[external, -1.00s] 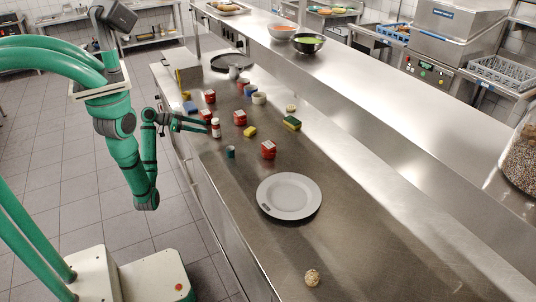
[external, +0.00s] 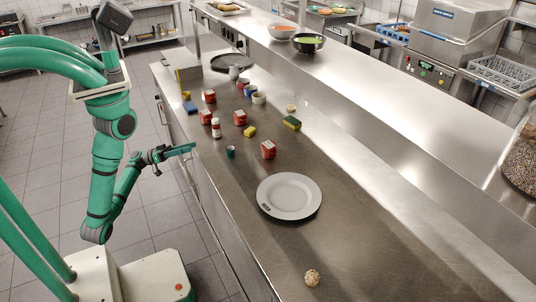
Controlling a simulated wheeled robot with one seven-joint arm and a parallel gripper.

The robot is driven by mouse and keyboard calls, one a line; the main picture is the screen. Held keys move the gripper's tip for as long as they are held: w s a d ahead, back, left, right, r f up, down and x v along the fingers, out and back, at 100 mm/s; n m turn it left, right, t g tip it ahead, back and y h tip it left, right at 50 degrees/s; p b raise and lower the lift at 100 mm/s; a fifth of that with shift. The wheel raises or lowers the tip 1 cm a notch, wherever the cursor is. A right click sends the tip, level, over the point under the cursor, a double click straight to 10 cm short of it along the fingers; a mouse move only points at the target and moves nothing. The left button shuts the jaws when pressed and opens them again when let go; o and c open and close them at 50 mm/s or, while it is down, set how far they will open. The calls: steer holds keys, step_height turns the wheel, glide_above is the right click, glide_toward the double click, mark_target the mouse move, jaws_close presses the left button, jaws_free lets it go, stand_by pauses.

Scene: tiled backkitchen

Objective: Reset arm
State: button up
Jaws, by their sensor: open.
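My gripper (external: 182,150) is at the left edge of the steel counter, low beside the small items and clear of them. It is open, with nothing seen between its fingers. My green arm bends down at the elbow and back up to the gripper. A white bottle with a red cap (external: 216,129) stands on the counter up and to the right of the gripper. A small dark teal cup (external: 230,152) stands to its right.
Several red boxes (external: 268,150), a green and yellow sponge (external: 291,123) and a yellow block (external: 249,132) sit on the counter (external: 350,240). A grey plate (external: 290,196) and a small round ball (external: 312,277) are nearer. Open tiled floor lies left of the counter.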

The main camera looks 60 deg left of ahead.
steer(key=s+d+f+n+g+y, duration=0.1)
steer(key=s+f+n+g+y, duration=0.15)
steer(key=f, duration=0.45)
steer(key=s+d+f+n+g+y, duration=0.1)
steer(key=f+g+y, duration=0.15)
steer(key=f, duration=0.35)
steer(key=s+d+f+n+g+y, duration=0.1)
steer(key=s+f+n+g+y, duration=0.1)
steer(key=f+y, duration=0.35)
steer(key=s+d+r+m+t+h, duration=0.1)
steer(key=s+d+r+m+t, duration=0.1)
steer(key=d+r+m, duration=0.3)
step_height(320, 180, up, 4)
steer(key=shift+s+d+f+t+h, duration=0.15)
steer(key=shift+d+t+h, duration=0.2)
steer(key=shift+d+t, duration=0.35)
steer(key=shift+a, duration=0.15)
stand_by(4.6)
